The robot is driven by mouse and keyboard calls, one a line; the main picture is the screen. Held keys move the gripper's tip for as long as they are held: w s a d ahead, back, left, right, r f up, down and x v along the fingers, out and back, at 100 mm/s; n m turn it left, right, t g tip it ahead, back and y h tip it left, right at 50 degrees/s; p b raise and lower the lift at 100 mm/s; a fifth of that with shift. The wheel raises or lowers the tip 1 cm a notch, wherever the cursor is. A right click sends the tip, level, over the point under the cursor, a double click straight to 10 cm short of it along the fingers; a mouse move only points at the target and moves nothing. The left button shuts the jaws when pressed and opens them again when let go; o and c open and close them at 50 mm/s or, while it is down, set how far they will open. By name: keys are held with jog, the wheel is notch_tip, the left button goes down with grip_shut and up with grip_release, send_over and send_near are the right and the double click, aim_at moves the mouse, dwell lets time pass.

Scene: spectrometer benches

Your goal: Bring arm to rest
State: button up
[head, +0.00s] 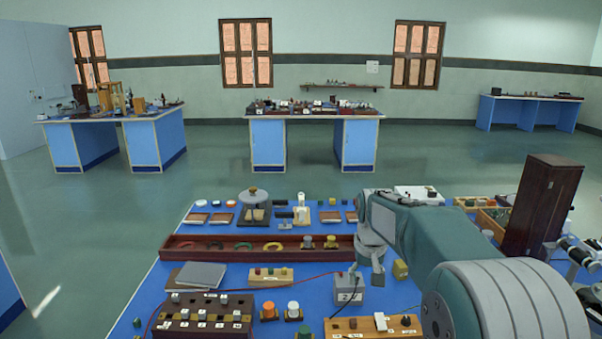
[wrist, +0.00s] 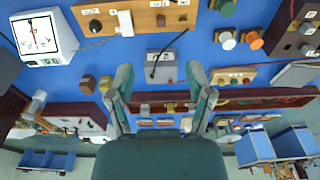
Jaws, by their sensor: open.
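My arm reaches in from the right of the head view over the blue bench (head: 235,284). My gripper (head: 367,272) points down above the bench, close to a grey box marked 2 (head: 347,291). In the wrist view my gripper (wrist: 160,74) shows two spread fingers with nothing between them. The grey box (wrist: 161,68) appears beyond the fingertips there. I cannot tell the exact height of the fingertips over it. Part of the bench behind my arm is hidden.
A long dark red tray (head: 225,247) holding rings and knobs crosses the bench. A wooden block with knobs (head: 203,316) stands front left. A tall dark brown box (head: 540,205) stands right of my arm. A red wire lies near the grey box. Open floor lies beyond.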

jog(key=s+r+t, duration=0.1)
jog(key=s+r, duration=0.4)
jog(key=s, duration=0.3)
jog(key=s+t, duration=0.3)
jog(key=s, duration=1.9)
jog(key=shift+s+f, duration=0.2)
jog(key=shift+s, duration=0.15)
